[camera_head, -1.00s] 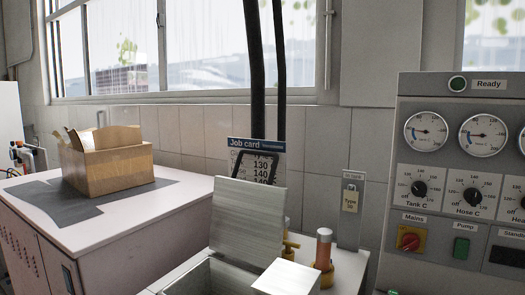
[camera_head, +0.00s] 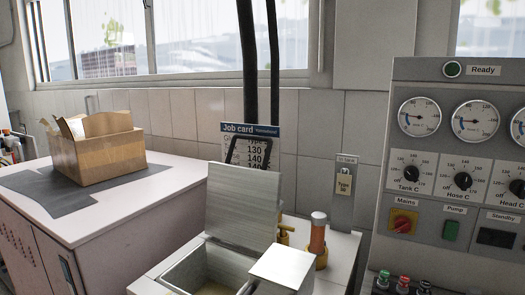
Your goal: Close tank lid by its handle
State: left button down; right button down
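The tank lid (camera_head: 240,205) is a brushed metal plate standing raised, close to upright, at the back of the open tank. Its black loop handle (camera_head: 262,146) sticks up above the lid's top edge, in front of the job card. The tank (camera_head: 186,272) is a metal box with its opening showing and a yellowish content (camera_head: 215,288) at the bottom. A light metal block or cover (camera_head: 286,268) sits at the tank's right front. Neither of my grippers shows in the head view.
A control panel (camera_head: 455,150) with gauges and knobs stands at the right. A job card (camera_head: 236,128) is behind the lid. A brass and copper fitting (camera_head: 318,235) is right of the lid. A cardboard box (camera_head: 100,155) sits on a cabinet (camera_head: 150,195) at the left.

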aim_at(243, 202)
jog(key=i+j+z, duration=0.2)
jog(key=j, duration=0.2)
jog(key=j+z, duration=0.2)
jog(key=j, duration=0.2)
jog(key=i+j+z, duration=0.2)
jog(key=j, duration=0.25)
jog(key=k+l, duration=0.05)
jog(key=k, duration=0.05)
